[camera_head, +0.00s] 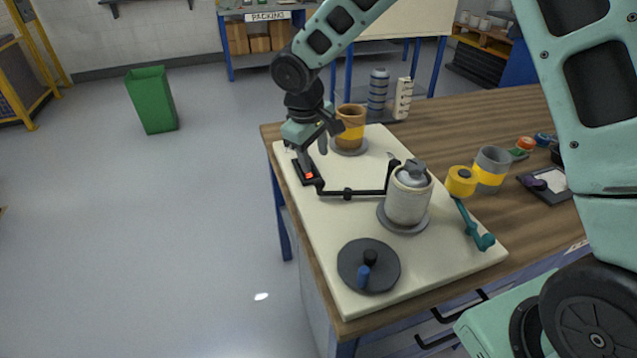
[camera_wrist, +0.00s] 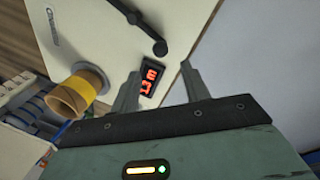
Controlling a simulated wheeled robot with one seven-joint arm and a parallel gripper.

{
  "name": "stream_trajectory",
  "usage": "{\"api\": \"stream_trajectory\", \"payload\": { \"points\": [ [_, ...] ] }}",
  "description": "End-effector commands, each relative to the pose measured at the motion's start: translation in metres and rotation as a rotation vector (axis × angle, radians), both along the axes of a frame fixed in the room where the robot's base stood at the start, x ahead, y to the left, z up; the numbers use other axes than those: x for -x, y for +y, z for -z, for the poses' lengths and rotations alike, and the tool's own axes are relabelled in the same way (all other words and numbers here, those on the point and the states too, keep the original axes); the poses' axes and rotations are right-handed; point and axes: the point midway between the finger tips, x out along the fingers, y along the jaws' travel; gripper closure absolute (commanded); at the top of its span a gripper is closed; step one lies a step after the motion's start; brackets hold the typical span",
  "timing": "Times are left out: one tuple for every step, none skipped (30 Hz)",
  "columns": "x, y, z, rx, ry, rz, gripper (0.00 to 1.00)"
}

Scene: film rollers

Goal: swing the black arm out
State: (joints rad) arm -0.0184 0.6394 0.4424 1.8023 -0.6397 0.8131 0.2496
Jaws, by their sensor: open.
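The black arm (camera_head: 352,193) is a thin jointed bar on the cream board (camera_head: 325,245). It runs from the small black box with a red display (camera_head: 307,172) to the left side of the pale grey-topped roll (camera_head: 408,200), where its end bends upward. Part of the black arm also shows at the top of the wrist view (camera_wrist: 143,27), with a round joint near the display (camera_wrist: 149,78). My gripper (camera_head: 312,156) is open and empty above the display end of the board. Its two fingers (camera_wrist: 160,80) stand apart around the display in the wrist view; contact cannot be told.
A yellow-banded cup (camera_head: 491,168) stands beyond. Open floor lies left.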

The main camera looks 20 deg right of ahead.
Motion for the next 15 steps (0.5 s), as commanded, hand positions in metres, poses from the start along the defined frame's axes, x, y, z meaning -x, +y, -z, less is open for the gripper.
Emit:
{"api": "stream_trajectory", "payload": {
  "points": [
    [0.0, -0.002, 0.012, 0.0, 0.006, 0.0, 0.54],
    [0.0, -0.003, 0.018, 0.0, 0.006, -0.001, 0.54],
    [-0.001, -0.004, 0.026, 0.0, 0.005, 0.0, 0.54],
    [-0.002, -0.005, 0.032, 0.001, 0.005, 0.0, 0.54],
    [-0.003, -0.006, 0.038, 0.0, 0.005, 0.0, 0.54],
    [-0.003, -0.008, 0.047, 0.001, 0.005, 0.0, 0.54],
    [-0.004, -0.009, 0.052, 0.001, 0.004, 0.001, 0.54],
    [-0.005, -0.009, 0.058, 0.0, 0.004, 0.0, 0.54],
    [-0.006, -0.01, 0.065, 0.0, 0.004, 0.0, 0.54],
    [-0.006, -0.011, 0.07, 0.0, 0.004, 0.001, 0.54],
    [-0.007, -0.012, 0.075, 0.0, 0.003, -0.002, 0.54],
    [-0.008, -0.013, 0.08, -0.001, 0.002, -0.001, 0.54],
    [-0.008, -0.013, 0.084, 0.0, 0.001, 0.0, 0.54],
    [-0.009, -0.014, 0.087, 0.0, 0.001, 0.0, 0.54],
    [-0.009, -0.015, 0.091, 0.001, 0.001, 0.0, 0.54]
  ]
}}
